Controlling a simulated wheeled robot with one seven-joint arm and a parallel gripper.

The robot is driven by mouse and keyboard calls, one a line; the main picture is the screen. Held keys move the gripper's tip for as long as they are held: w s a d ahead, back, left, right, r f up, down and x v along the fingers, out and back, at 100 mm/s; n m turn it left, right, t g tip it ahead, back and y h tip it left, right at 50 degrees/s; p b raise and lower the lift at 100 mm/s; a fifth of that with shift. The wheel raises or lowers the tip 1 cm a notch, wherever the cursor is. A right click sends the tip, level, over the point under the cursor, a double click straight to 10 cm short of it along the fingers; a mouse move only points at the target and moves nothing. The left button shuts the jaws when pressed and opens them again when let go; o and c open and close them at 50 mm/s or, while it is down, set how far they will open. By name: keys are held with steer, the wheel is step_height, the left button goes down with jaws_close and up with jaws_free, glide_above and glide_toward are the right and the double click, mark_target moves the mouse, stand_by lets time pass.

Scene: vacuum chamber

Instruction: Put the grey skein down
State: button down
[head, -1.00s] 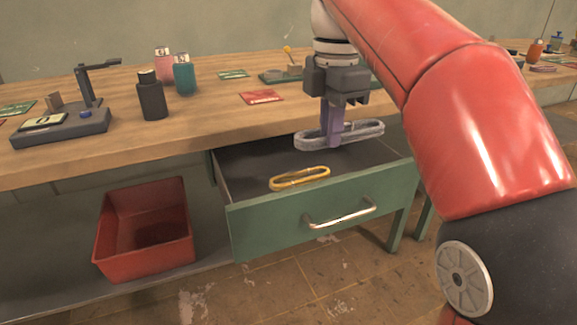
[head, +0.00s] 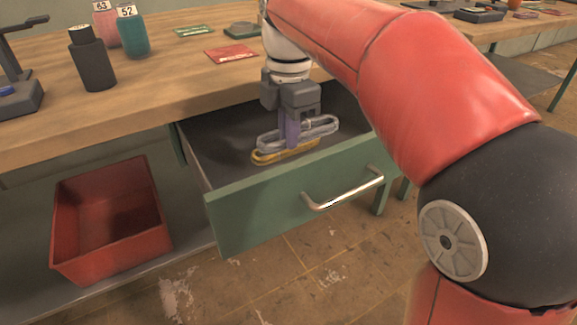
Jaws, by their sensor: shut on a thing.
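The grey skein (head: 318,131) is a long loop held between the purple fingers of my gripper (head: 289,138), which is shut on it. It is inside the open green drawer (head: 240,220), low over the drawer's floor. A yellow skein (head: 265,157) lies in the drawer, just in front of and partly behind the grey skein and the fingers in the picture. I cannot tell whether the grey skein touches the yellow one or the drawer floor.
A red bin (head: 110,215) stands on the lower shelf at the left. The wooden bench top (head: 150,95) carries a black bottle (head: 92,60), a teal bottle (head: 133,35), a pink bottle (head: 105,25) and a red card (head: 231,54). The drawer's left part is clear.

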steer(key=shift+f+b, duration=0.6)
steer(key=shift+f, duration=2.7)
steer(key=shift+f, duration=0.15)
steer(key=c, duration=1.5)
jaws_free()
step_height(320, 180, up, 12)
steer(key=p, duration=0.3)
